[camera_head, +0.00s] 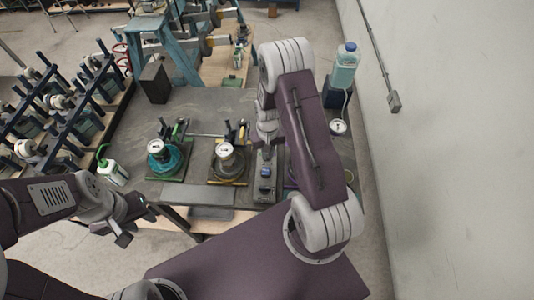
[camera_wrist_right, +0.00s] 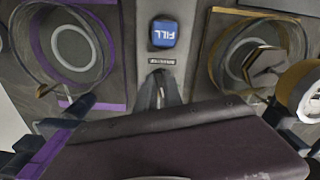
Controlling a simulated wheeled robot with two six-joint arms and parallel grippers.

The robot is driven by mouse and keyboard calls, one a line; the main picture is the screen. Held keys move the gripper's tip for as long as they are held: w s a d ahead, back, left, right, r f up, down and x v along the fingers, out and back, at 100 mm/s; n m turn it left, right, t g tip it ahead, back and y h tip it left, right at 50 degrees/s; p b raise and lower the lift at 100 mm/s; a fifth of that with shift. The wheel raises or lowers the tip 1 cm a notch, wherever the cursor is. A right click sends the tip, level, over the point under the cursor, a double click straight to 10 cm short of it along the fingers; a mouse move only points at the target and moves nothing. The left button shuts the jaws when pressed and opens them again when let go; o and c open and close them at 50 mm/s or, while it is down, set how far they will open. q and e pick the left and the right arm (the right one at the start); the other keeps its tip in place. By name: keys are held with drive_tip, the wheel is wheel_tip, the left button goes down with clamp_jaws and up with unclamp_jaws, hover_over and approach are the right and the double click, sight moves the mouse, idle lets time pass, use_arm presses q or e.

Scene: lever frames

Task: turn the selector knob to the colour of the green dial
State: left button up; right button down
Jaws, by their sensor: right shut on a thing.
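The selector panel (camera_head: 266,188) is a grey strip between the stations, with a blue button (camera_head: 265,172) that reads FILL in the right wrist view (camera_wrist_right: 163,33). My right gripper (camera_head: 266,137) points down at the panel's far part and is shut on what appears to be the selector knob. In the right wrist view its narrow grey fingers (camera_wrist_right: 161,92) stand close together below a small label; the knob is mostly hidden, so its setting cannot be read. A white round dial (camera_head: 155,146) stands on the green-edged station. My left gripper (camera_head: 135,218) looks open, away from the panel.
A yellow-edged station (camera_head: 228,166) is left of the panel; a purple-edged one (camera_wrist_right: 75,50) is mostly behind my right arm in the head view. A white-and-green bottle (camera_head: 112,172) stands at the left. A wall (camera_head: 440,150) bounds the right side.

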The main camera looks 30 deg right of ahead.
drive_tip(key=n+b, duration=0.1)
drive_tip(key=n, duration=0.5)
drive_tip(key=shift+d, duration=0.2)
drive_tip(key=shift+r+n, duration=0.1)
drive_tip(key=shift+n, duration=0.3)
drive_tip(key=c, duration=1.5)
unclamp_jaws()
drive_tip(key=shift+s, duration=0.1)
